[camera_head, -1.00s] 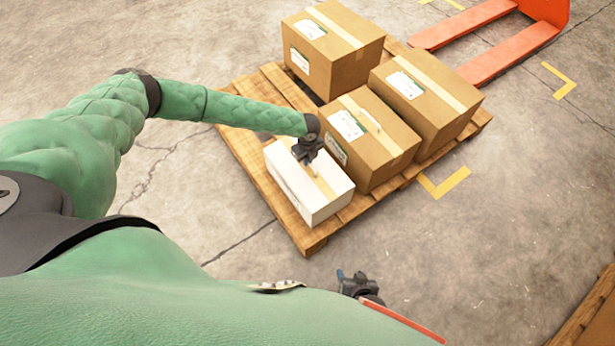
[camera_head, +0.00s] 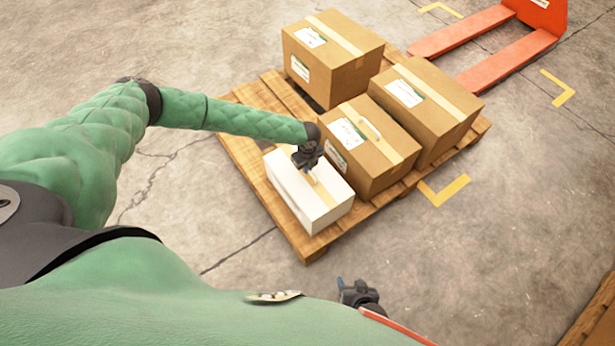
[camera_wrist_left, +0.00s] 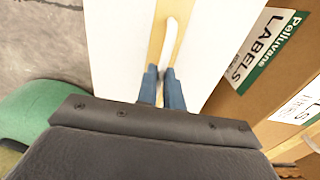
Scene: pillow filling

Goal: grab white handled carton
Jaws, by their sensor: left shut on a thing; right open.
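The white carton (camera_head: 291,187) sits on the near corner of the wooden pallet, with a tan tape strip along its top. Its white handle (camera_wrist_left: 171,40) shows in the left wrist view, running up from between my fingertips. My left gripper (camera_head: 313,178) is over the carton's top, and in the left wrist view its blue fingers (camera_wrist_left: 162,76) are closed on the handle's near end. The carton appears to rest on the pallet. My right gripper (camera_head: 357,287) is low in the head view, open and apart from the carton.
Brown cartons stand on the pallet (camera_head: 307,247): a handled one (camera_head: 376,181) close beside the white carton, one at the right (camera_head: 445,127) and one at the back (camera_head: 352,82). An orange pallet jack (camera_head: 507,62) is behind. Open floor lies in front.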

